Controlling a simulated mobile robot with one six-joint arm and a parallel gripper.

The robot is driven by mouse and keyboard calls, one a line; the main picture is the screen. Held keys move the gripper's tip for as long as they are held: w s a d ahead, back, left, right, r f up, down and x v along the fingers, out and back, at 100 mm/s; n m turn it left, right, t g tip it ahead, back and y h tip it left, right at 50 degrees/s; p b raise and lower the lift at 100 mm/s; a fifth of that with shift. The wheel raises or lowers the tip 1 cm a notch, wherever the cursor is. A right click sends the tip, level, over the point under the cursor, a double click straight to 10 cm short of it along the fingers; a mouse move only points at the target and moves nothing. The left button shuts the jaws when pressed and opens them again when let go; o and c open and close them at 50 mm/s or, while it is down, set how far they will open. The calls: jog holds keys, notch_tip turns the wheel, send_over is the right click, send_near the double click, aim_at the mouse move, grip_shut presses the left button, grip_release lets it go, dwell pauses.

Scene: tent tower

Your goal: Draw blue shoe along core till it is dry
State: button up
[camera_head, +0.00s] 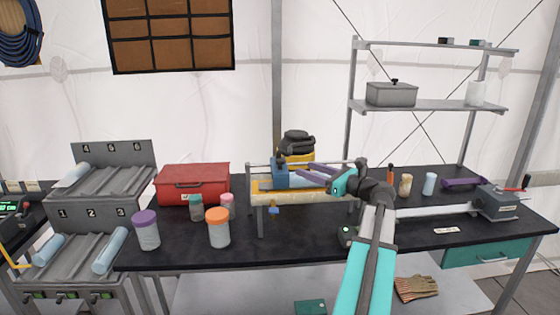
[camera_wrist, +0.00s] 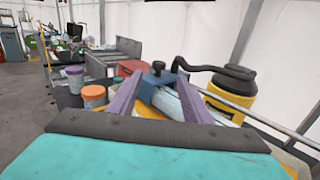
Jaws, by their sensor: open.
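The blue shoe (camera_head: 281,176) sits on the left part of a light blue core (camera_head: 312,183), which lies across a metal-railed stand (camera_head: 335,196) on the bench. In the wrist view the shoe (camera_wrist: 148,92) has a dark knob on top, and the core (camera_wrist: 178,104) shows beside it. My gripper (camera_head: 298,170) is open, with purple fingers pointing left toward the shoe. In the wrist view the gripper's fingers (camera_wrist: 158,82) spread to either side of the shoe. I cannot tell whether they touch it. The fingers hide part of the core.
A yellow container with a black top (camera_head: 297,146) stands close behind the stand. A red toolbox (camera_head: 192,184) and several lidded jars, one orange-topped (camera_head: 218,228), are at left. A grey clamp device (camera_head: 497,203) is at right. The front of the black bench is mostly clear.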

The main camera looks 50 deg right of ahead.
aim_at(280, 160)
jog(key=w+p, duration=0.1)
jog(key=w, duration=0.3)
jog(key=w+p, duration=0.1)
jog(key=w, duration=0.3)
jog(key=w+a+p, duration=0.1)
jog(key=w, duration=0.4)
grip_shut()
